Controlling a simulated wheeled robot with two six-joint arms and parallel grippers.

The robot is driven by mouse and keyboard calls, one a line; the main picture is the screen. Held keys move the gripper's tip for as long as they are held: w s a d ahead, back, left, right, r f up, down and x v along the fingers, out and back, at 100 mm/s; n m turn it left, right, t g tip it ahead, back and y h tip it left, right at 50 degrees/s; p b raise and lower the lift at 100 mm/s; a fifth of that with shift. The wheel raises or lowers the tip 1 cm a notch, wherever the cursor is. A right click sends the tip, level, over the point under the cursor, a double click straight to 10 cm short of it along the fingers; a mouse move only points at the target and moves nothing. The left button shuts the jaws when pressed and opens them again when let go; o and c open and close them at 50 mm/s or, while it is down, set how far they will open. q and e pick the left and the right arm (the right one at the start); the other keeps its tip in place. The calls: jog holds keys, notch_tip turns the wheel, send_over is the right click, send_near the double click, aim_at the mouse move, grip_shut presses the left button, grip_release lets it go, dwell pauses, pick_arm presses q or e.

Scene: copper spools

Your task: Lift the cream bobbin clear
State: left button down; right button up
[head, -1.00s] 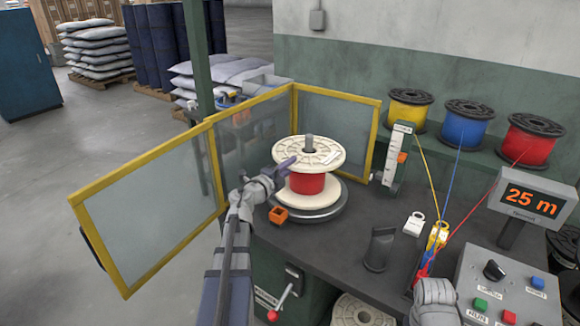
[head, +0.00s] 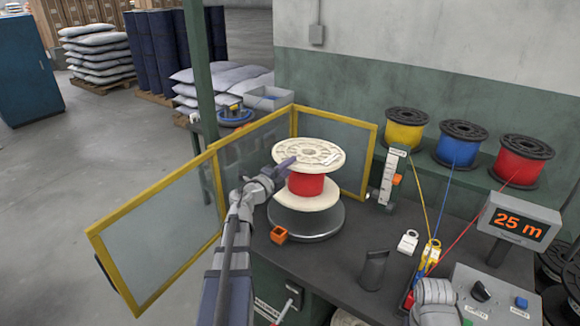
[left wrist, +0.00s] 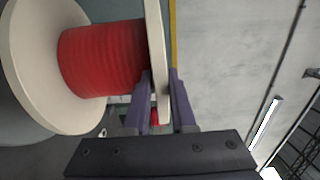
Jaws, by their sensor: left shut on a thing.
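The cream bobbin (head: 308,154), wound with red wire, is upright above the grey round turntable (head: 322,222). Its lower flange is raised off the turntable, and no spindle tip shows through its top. My left gripper (head: 286,164) is shut on the left edge of the upper flange. In the left wrist view the two purple fingers (left wrist: 161,100) stand either side of that flange, with the red winding and lower flange at the left. Only a grey part of my right arm shows at the bottom of the head view; its fingers do not.
A yellow-framed guard (head: 170,225) stands open at left and behind. A white gauge (head: 390,178), a black upright piece (head: 373,270) and wire guides (head: 430,255) stand at right. Yellow, blue and red spools sit behind.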

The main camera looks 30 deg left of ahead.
notch_tip(320, 180, up, 15)
jog(key=p, duration=1.4)
jog(key=shift+r, duration=0.15)
jog(key=shift+p, duration=0.3)
notch_tip(320, 180, up, 2)
jog(key=shift+r+p, duration=0.15)
jog(key=shift+p, duration=1)
jog(key=shift+c, duration=0.2)
